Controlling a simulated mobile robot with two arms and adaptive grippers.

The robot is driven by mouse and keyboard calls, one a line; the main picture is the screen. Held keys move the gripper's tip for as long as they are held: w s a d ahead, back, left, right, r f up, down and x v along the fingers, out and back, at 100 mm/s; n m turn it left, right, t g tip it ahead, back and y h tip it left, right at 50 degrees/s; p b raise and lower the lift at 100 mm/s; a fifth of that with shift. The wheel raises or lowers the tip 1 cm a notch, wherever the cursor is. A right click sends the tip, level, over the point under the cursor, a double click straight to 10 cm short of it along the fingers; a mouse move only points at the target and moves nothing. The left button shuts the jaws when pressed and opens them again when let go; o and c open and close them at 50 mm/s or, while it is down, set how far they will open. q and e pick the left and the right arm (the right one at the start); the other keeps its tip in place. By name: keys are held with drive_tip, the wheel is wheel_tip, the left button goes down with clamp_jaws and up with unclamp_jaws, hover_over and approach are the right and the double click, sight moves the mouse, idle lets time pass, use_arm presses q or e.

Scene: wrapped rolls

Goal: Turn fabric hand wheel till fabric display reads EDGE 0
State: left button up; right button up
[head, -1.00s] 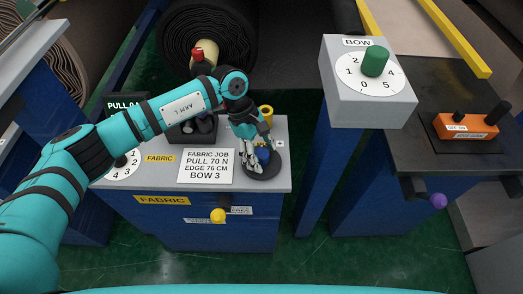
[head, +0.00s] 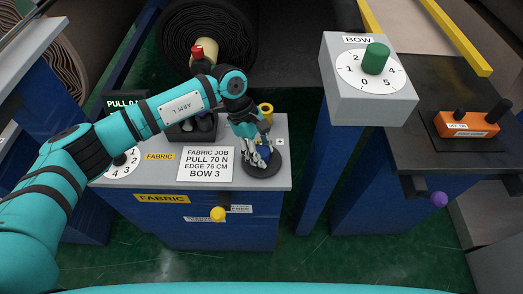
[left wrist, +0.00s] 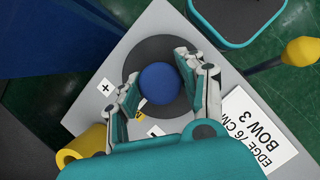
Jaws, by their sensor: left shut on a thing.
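The fabric hand wheel is a dark disc (head: 268,169) with a blue knob at its middle, on the right end of the grey fabric console. In the left wrist view the round blue knob (left wrist: 160,83) sits between my two fingers, and the dark disc (left wrist: 150,48) lies around it. My left gripper (head: 261,153) is shut on the knob from above. The dark display (head: 122,104) at the console's back left shows "PULL" and part of a figure. My arm covers the rest, so no EDGE reading shows. My right gripper is in neither current view.
A job card (head: 206,164) on the console reads PULL 70 N, EDGE 76 CM, BOW 3. A yellow knob (head: 217,214) sticks out in front. A BOW box with a green knob (head: 376,58) stands to the right. A black roll (head: 208,45) lies behind.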

use_arm(q)
drive_tip(key=n+b, duration=0.1)
drive_tip(key=n, duration=0.1)
drive_tip(key=n+t+b, duration=0.1)
drive_tip(key=n, duration=0.1)
drive_tip(key=shift+f+t+h+b, duration=0.1)
drive_tip(key=shift+t+h+b, duration=0.2)
drive_tip(key=shift+b, duration=0.05)
drive_tip(key=shift+n+t+b, duration=0.8)
drive_tip(key=shift+n+b, duration=0.3)
drive_tip(key=shift+n, duration=1)
drive_tip(key=shift+r, duration=0.2)
drive_tip(key=o, duration=1.2)
drive_tip(key=shift+r, duration=0.1)
drive_tip(key=v, duration=1.1)
drive_tip(key=shift+s+a+r, duration=0.1)
drive_tip(key=shift+a+r, duration=0.05)
drive_tip(key=shift+r, duration=0.2)
